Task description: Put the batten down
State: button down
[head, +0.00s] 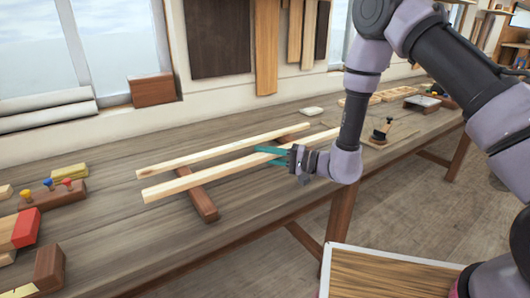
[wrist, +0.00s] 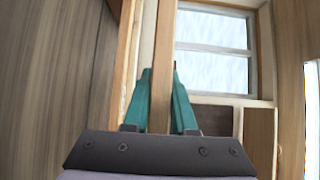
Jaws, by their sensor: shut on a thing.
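Two long pale battens lie side by side across the workbench in the head view. My gripper (head: 272,156) has teal fingers shut on the nearer batten (head: 215,175), around its middle. In the wrist view this batten (wrist: 163,60) runs up between the two fingers (wrist: 161,100). The farther batten (head: 205,150) is just behind, roughly parallel and apart from it; it also shows left of the fingers in the wrist view (wrist: 123,60). A dark wooden bearer (head: 204,206) crosses below the held batten. I cannot tell whether the held batten touches it.
The workbench (head: 130,225) is bare in front of the bearer. A block with coloured knobs (head: 52,194) and red-ended wood (head: 25,228) stand at the left. A black-handled tool (head: 381,133) and trays (head: 422,103) are at the right. Windows and hanging boards are behind.

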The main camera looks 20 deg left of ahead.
jog(key=shift+f, duration=3)
jog(key=shift+f, duration=0.55)
jog(key=c, duration=0.6)
grip_release()
jog(key=shift+c, duration=0.2)
